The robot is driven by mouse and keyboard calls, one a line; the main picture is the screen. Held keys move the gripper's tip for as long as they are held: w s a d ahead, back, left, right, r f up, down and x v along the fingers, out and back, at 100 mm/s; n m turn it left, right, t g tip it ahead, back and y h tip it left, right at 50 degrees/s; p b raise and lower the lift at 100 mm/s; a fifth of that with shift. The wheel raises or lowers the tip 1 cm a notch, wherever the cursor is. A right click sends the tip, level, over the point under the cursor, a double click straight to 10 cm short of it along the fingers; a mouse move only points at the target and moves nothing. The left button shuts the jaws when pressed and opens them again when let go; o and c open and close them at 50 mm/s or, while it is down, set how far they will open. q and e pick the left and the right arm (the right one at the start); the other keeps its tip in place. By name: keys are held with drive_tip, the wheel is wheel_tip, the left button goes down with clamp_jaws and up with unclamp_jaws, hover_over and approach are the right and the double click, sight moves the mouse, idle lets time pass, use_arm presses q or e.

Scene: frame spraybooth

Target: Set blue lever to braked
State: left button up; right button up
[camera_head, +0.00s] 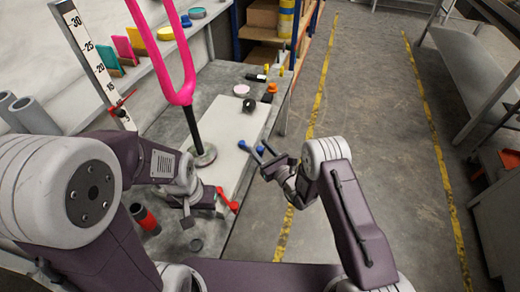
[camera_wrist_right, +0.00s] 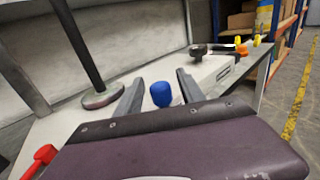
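The blue lever (camera_head: 243,145) is at the right edge of the white plate, with a blue knob at its right end. My right gripper (camera_head: 263,151) is at that knob, its fingers apart. In the right wrist view the blue knob (camera_wrist_right: 161,95) shows between the two spread fingers (camera_wrist_right: 158,88), with visible gaps on both sides. I cannot tell the lever's marked setting. My left gripper (camera_head: 203,212) is low near the plate's front, left of the red lever (camera_head: 228,199); its fingers are too unclear to read.
A pink fork (camera_head: 178,75) stands on a dark post with a round base (camera_head: 202,156) on the white plate (camera_head: 228,125). Black and orange knobs (camera_head: 269,92) lie behind. A black-and-red cylinder (camera_head: 145,218) is at the front left.

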use_arm(q)
drive_tip(key=shift+r+p, duration=0.8)
use_arm(e)
drive_tip(key=v, duration=0.9)
use_arm(q)
drive_tip(key=shift+c, duration=0.3)
